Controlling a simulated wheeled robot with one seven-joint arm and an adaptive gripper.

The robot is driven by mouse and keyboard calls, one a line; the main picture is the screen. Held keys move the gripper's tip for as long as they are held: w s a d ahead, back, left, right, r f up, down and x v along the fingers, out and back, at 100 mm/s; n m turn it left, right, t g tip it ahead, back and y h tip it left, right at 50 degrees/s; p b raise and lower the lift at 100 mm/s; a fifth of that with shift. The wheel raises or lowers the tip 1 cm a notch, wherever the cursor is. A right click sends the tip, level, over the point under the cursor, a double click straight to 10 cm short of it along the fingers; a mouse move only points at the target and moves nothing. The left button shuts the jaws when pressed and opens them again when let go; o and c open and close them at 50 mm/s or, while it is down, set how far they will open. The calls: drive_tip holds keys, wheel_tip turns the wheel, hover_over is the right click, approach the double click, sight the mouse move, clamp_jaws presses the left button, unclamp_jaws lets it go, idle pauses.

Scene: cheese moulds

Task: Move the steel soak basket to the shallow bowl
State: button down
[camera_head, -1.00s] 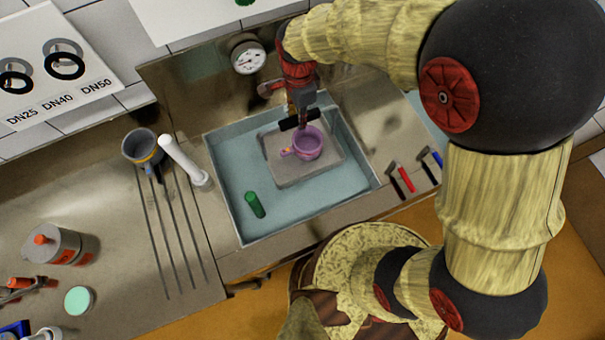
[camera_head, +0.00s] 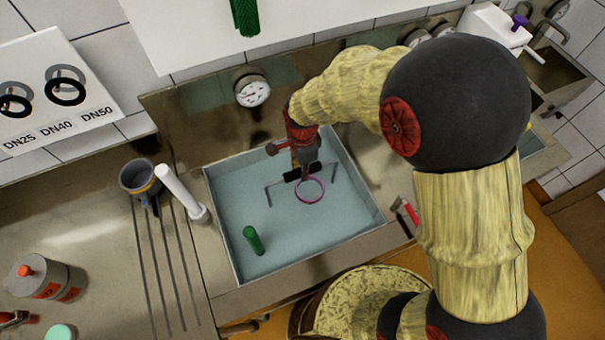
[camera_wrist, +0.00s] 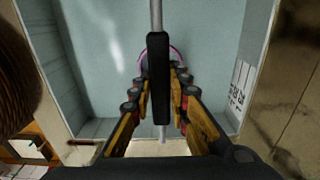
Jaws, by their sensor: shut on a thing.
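My gripper (camera_head: 305,170) is shut on the black handle (camera_head: 293,177) of the steel soak basket over the liquid-filled basin (camera_head: 225,262). Thin steel rods of the basket (camera_head: 268,196) run from the handle and bend down into the opaque blue-grey liquid; the basket's tray is hidden. A purple cup (camera_head: 322,194) shows only its rim at the surface, beside the handle. In the wrist view the handle (camera_wrist: 158,95) lies between my fingers (camera_wrist: 159,75), with a steel rod beyond each end. I cannot pick out the shallow bowl with certainty.
A red-handled tool (camera_head: 407,212) lies on the right ledge. A gauge (camera_head: 252,88) is on the back panel.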

drive_tip(key=shift+f, duration=1.05)
drive_tip(key=shift+f, duration=0.15)
drive_tip(key=c, duration=1.7)
unclamp_jaws()
wheel_tip(320, 180, up, 12)
drive_tip(key=shift+r+p, duration=0.15)
drive_tip(key=shift+p, duration=0.55)
